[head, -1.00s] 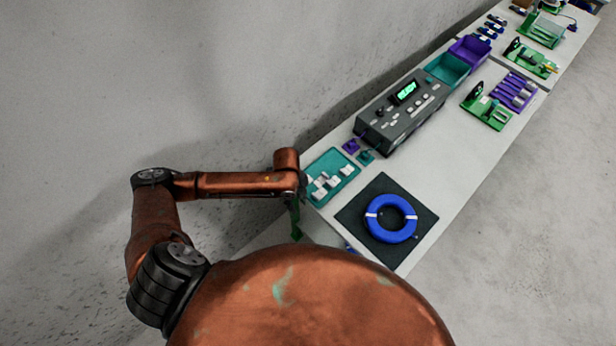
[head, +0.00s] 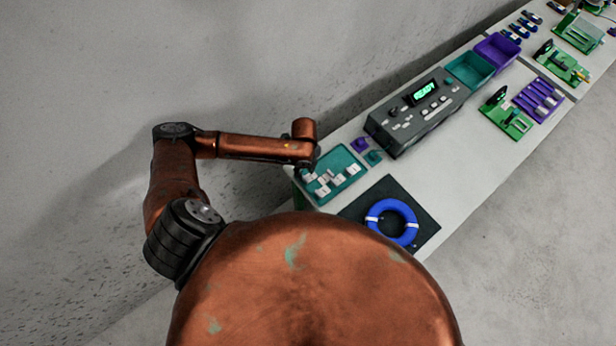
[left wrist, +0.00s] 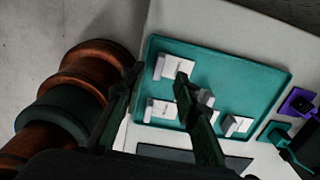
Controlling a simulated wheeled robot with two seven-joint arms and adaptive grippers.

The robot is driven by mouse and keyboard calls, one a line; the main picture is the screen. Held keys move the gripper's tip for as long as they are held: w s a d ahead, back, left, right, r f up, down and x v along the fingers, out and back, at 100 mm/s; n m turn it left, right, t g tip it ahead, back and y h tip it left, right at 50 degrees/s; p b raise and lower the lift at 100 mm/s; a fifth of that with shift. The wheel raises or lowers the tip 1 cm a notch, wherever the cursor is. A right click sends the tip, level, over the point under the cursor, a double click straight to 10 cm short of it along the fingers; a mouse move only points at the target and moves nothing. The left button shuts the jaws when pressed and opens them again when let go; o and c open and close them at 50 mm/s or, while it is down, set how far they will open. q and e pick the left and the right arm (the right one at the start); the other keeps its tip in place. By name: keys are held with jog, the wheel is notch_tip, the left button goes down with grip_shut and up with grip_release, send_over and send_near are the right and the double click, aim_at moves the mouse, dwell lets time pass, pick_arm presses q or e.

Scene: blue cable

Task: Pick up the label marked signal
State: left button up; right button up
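Several small white labels lie in a teal tray (head: 350,158) on the bench; the tray also shows in the left wrist view (left wrist: 265,78). Their print is too small to read, so I cannot tell which is marked signal. My left gripper (left wrist: 158,76) is open and empty, with its two dark fingers reaching over the tray. One label (left wrist: 175,68) lies by the fingertips at the tray's upper left, and another label (left wrist: 161,109) shows between the fingers. A label at the right (left wrist: 236,124) is clear of them. My right gripper is out of view.
A blue cable coil (head: 391,221) lies on a dark mat (head: 425,230) beside the tray. A grey device reading READY (head: 415,112), small purple (head: 360,145) and teal (head: 374,157) pieces, and bins (head: 470,70) stand farther along. A wall runs behind the bench.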

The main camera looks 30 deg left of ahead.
aim_at(305, 178)
pick_arm(q)
jog(key=shift+s+f, duration=0.1)
jog(key=shift+f, duration=1.8)
jog(key=shift+c, duration=0.6)
grip_shut()
